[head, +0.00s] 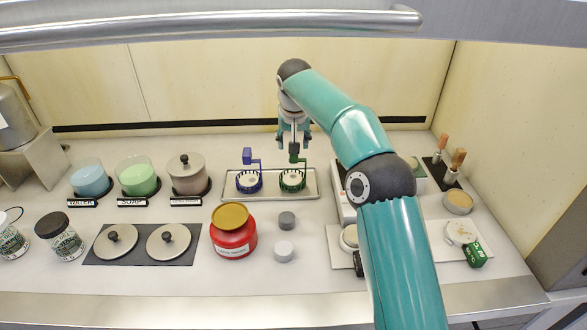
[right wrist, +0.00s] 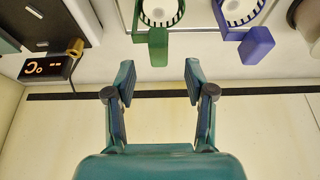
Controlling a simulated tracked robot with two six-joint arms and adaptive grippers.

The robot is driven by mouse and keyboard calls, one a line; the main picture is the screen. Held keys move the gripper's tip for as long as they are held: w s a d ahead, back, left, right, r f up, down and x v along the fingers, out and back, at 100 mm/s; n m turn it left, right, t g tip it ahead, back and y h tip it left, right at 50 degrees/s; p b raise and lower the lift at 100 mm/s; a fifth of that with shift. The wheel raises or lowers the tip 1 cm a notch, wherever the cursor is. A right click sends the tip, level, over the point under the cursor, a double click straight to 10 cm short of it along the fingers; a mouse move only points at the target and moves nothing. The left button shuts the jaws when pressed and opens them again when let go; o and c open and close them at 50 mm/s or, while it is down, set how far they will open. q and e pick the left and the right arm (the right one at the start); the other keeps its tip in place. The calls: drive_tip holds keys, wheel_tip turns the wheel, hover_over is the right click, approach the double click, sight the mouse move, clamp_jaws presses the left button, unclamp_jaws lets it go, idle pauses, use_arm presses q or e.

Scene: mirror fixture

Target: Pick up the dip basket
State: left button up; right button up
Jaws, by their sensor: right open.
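A blue dip basket (head: 249,182) and a green dip basket (head: 292,182) stand side by side on a shallow tray (head: 270,196), each with an upright handle. The right wrist view shows the green handle block (right wrist: 158,47) and the blue one (right wrist: 256,46), with white round pieces inside the baskets. My right gripper (head: 294,147) is open and empty, right by the green handle. In the right wrist view its fingers (right wrist: 160,84) are spread wide, and the green handle lies just beyond the gap, in line with it. My left gripper is not in view.
Water, soap and a third, grey container (head: 187,174) stand left of the tray. A red jar (head: 233,238) and two small grey cylinders are in front. White equipment stands right, partly behind my arm. A small display (right wrist: 45,68) shows in the wrist view.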

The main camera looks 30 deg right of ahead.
sight(294, 159)
drive_tip(key=shift+p+x, duration=0.6)
drive_tip(key=shift+x, duration=2.35)
drive_tip(key=shift+w+d+r, duration=0.1)
drive_tip(key=shift+w+d, duration=0.05)
clamp_jaws()
